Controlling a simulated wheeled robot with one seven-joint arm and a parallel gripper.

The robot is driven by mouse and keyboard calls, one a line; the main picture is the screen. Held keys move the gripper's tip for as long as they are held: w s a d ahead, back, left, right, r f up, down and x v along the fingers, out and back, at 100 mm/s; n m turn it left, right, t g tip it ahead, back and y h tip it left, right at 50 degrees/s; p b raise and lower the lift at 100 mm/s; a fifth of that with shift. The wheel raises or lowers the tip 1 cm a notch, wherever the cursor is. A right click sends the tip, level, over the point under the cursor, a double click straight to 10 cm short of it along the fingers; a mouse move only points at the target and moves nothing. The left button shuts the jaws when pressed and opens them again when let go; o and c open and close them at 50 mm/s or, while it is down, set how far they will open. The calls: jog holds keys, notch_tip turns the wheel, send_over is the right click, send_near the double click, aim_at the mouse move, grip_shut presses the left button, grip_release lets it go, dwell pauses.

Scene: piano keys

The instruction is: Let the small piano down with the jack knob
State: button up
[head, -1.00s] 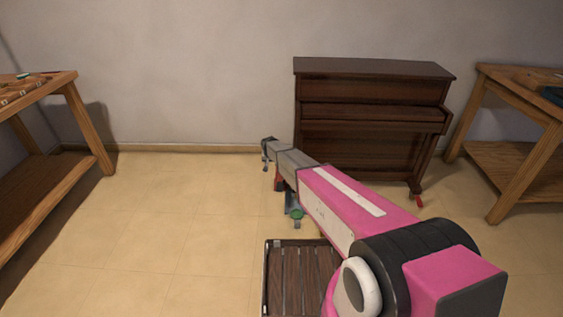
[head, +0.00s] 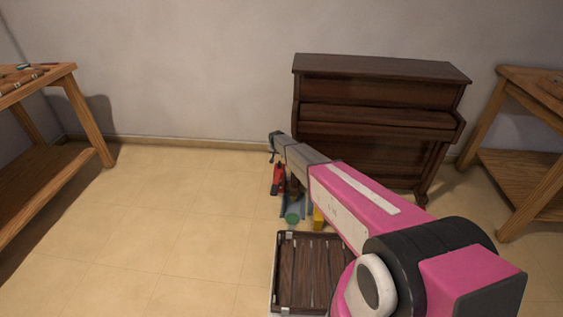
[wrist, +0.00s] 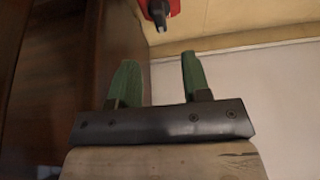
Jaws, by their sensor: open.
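The small dark brown upright piano (head: 380,92) stands against the back wall, right of centre. A red jack part (head: 277,178) shows low at its left end, partly behind my arm. In the wrist view, a red part with a dark, round-ended stub (wrist: 158,14) is at the top edge, probably the jack and its knob. My gripper (wrist: 157,60) is open and empty, with two green fingers apart. The red part lies beyond the fingertips and does not touch them. The piano's brown side (wrist: 65,50) fills the left of the wrist view. In the head view, I cannot make out the fingers.
A dark slatted crate (head: 310,285) lies on the floor in front. Small green (head: 292,218) and yellow (head: 318,218) pieces show beyond it. Wooden benches stand at left (head: 88,125) and right (head: 535,110). The tiled floor at left is clear.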

aim_at(279, 162)
jog(key=x, duration=1)
grip_shut()
